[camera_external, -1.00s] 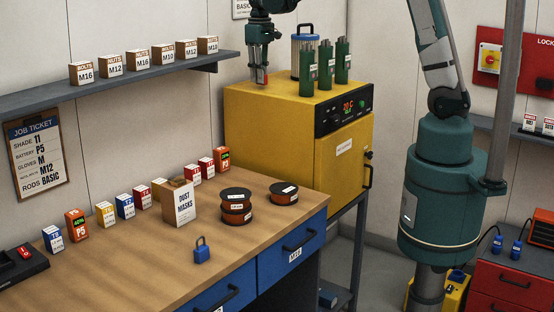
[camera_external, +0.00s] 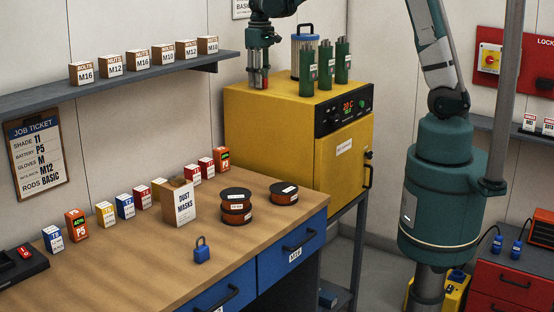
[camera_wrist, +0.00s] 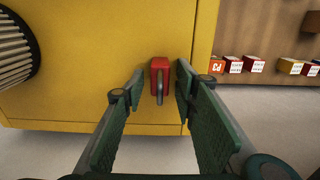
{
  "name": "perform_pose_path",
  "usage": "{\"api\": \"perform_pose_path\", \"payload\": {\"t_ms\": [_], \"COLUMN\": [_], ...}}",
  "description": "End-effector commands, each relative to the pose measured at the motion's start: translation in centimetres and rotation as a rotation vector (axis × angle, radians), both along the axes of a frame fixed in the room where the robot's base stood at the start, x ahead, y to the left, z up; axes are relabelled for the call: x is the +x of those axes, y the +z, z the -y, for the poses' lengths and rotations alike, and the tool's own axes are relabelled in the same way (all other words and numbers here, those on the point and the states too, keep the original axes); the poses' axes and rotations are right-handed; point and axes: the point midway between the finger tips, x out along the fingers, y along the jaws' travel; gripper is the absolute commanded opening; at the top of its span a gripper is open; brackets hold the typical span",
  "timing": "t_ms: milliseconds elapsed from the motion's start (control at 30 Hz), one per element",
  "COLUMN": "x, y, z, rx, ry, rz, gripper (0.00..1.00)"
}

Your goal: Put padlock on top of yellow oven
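A red padlock (camera_wrist: 159,72) is on the top of the yellow oven (camera_wrist: 100,70), near its back left corner in the external view (camera_external: 264,84). My gripper (camera_wrist: 160,80) points down around it, with one finger on each side. The fingers are open, with a small gap on both sides of the padlock in the wrist view. The padlock's shackle points towards my gripper. A second padlock, blue (camera_external: 202,252), stands on the wooden workbench (camera_external: 130,260), well away from my gripper.
Several green cylinders (camera_external: 326,65) and a blue-topped canister (camera_external: 302,50) stand on the oven, right of my gripper. A wall shelf (camera_external: 130,82) with small boxes is at the left. The oven's front left top is clear. Spools (camera_external: 236,205) and boxes stand on the workbench.

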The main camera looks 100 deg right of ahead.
Motion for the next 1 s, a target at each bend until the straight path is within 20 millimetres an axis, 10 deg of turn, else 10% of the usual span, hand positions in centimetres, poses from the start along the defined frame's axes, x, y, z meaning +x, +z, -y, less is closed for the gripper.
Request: {"api": "perform_pose_path", "payload": {"t_ms": [467, 1000], "x": [0.0, 0.0], "y": [1.9, 9.5], "z": [0.0, 0.0], "rx": [0.0, 0.0], "ry": [0.0, 0.0], "rz": [0.0, 0.0], "gripper": [0.29, 0.29]}}
